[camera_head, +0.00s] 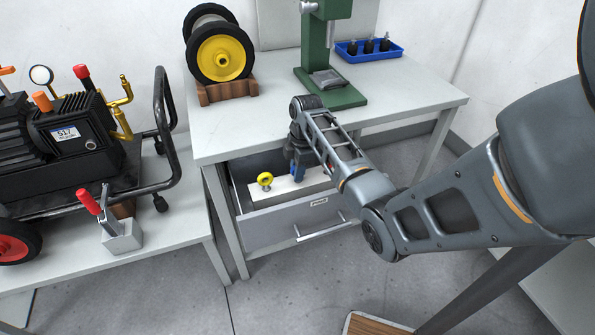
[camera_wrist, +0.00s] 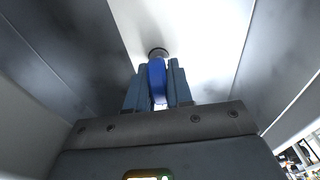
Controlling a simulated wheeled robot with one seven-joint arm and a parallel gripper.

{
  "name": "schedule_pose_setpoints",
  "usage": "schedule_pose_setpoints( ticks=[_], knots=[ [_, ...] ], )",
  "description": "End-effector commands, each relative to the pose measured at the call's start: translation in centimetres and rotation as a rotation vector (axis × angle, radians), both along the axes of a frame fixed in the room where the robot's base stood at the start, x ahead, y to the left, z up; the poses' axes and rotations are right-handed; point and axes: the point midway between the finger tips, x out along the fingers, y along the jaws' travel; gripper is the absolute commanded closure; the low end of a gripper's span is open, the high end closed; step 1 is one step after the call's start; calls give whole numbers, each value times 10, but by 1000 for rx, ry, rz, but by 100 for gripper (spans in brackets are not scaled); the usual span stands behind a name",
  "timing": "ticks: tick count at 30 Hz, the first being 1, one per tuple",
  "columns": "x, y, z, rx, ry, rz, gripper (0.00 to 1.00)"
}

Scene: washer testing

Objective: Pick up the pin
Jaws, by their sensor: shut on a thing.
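A blue pin (camera_wrist: 157,80) is between the two fingers of my gripper (camera_wrist: 158,90) in the wrist view. The gripper is shut on it. A dark round part shows at the pin's far end, against a white block. In the head view my gripper (camera_head: 297,168) points down into the open drawer (camera_head: 285,225), over the white block (camera_head: 283,190). I cannot tell whether the pin is still seated in the block. A yellow ring-topped pin (camera_head: 265,179) stands on the block, left of my gripper.
The drawer walls are close around my gripper, and the tabletop (camera_head: 280,130) overhangs behind it. A green press (camera_head: 328,80), a blue tray (camera_head: 369,50) and a yellow-hubbed wheel (camera_head: 221,58) stand on top. A pump (camera_head: 70,130) is on the left bench.

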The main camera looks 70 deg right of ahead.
Motion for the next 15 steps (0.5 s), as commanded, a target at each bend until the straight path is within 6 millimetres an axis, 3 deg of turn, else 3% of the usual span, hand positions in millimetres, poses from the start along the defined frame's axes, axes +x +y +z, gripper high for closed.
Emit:
schedule_pose_setpoints(
  ticks=[5,10,15],
  knots=[
    [1,0,14,-2,-2,1,100],
    [1,-1,41,-4,-3,1,100],
    [-30,-18,58,-2,-2,-4,100]
  ],
)
